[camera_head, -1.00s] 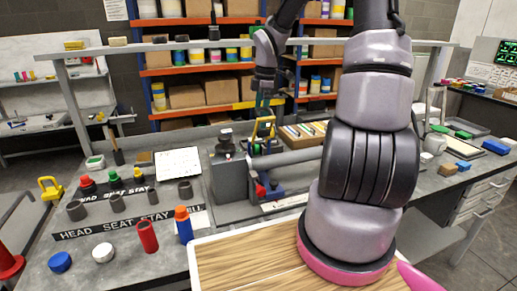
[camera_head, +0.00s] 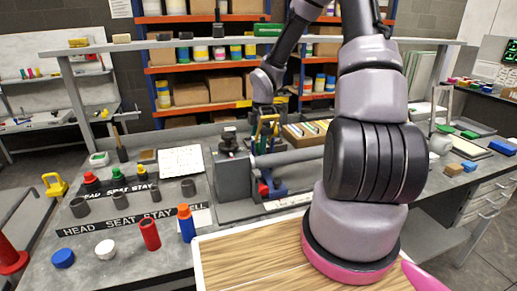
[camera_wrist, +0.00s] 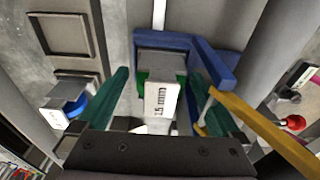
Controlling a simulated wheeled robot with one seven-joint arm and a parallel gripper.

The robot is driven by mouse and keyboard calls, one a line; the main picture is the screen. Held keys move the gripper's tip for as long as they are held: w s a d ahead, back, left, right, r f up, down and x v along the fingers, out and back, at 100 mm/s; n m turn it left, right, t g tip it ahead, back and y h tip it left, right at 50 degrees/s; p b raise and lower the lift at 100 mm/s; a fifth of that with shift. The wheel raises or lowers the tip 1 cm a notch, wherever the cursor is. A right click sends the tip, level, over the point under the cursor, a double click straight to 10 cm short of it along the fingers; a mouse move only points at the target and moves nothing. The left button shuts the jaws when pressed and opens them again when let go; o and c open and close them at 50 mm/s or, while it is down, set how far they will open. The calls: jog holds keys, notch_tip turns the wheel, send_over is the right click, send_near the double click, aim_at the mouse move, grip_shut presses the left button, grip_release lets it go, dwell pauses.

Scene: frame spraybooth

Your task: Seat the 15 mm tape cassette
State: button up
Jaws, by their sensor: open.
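The 15 mm tape cassette (camera_wrist: 162,99) shows in the wrist view as a grey block with a white "15 mm" label and green at its sides. It lies at a blue U-shaped bracket (camera_wrist: 226,65); whether it is fully seated I cannot tell. My gripper (camera_wrist: 157,82) is open, its two teal fingers on either side of the cassette with visible gaps. In the head view my gripper (camera_head: 264,118) is at the bench fixture, by a yellow lever (camera_head: 268,128); the cassette cannot be made out there.
The yellow lever (camera_wrist: 262,130) runs close beside the right finger in the wrist view. A white-labelled block with blue (camera_wrist: 66,108) lies left of the left finger. A grey cylinder (camera_head: 288,156) crosses the fixture's front. Coloured caps and a red tube (camera_head: 150,234) stand left on the bench.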

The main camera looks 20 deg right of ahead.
jog(key=shift+f, duration=0.2)
jog(key=c, duration=1.4)
jog(key=shift+o, duration=0.2)
jog(key=shift+r, duration=0.1)
notch_tip(320, 180, up, 17)
jog(key=shift+w+d+f, duration=0.35)
jog(key=shift+w+f, duration=2)
jog(key=shift+f, duration=0.55)
jog(key=shift+w+d+f, duration=0.3)
jog(key=shift+w+f, duration=2)
jog(key=shift+f, duration=0.6)
jog(key=shift+w+d+f, duration=0.35)
jog(key=shift+w+f, duration=2)
jog(key=shift+f, duration=0.55)
